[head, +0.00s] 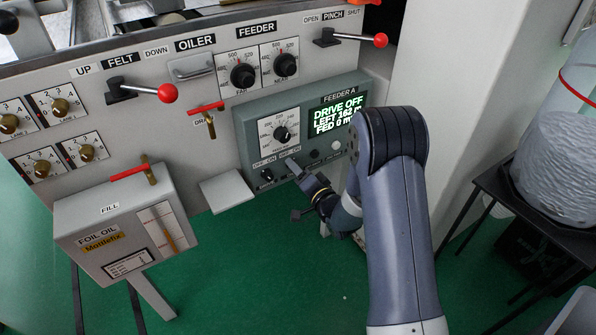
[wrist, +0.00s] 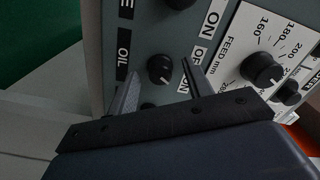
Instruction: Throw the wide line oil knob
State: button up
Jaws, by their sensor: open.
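A small black knob (wrist: 160,68) sits on the grey feeder panel in the wrist view, beside a label reading OIL (wrist: 122,60) and near ON and OFF labels. Its white pointer mark slants to the lower right. Any "wide line" wording is not legible. My gripper (wrist: 160,72) is open, with one finger on each side of this knob; I cannot tell whether they touch it. In the head view my gripper (head: 291,165) is at the lower part of the FEEDER A panel (head: 245,118), and it hides the knob there.
Another black knob (wrist: 178,3) shows at the top edge of the wrist view. A feed dial (wrist: 262,68) is to the right. In the head view a small switch (head: 266,175) is left of my gripper, a display (head: 338,117) reads DRIVE OFF, and a grey shelf (head: 227,190) juts out.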

jog(key=shift+c, duration=0.2)
jog(key=c, duration=0.9)
jog(key=shift+c, duration=0.2)
jog(key=shift+f+n+b, duration=0.15)
jog(key=shift+n+b, duration=0.15)
jog(key=shift+b, duration=0.15)
jog(key=shift+n+b, duration=5.7)
jog(key=shift+b, duration=0.65)
jog(key=shift+r, duration=0.2)
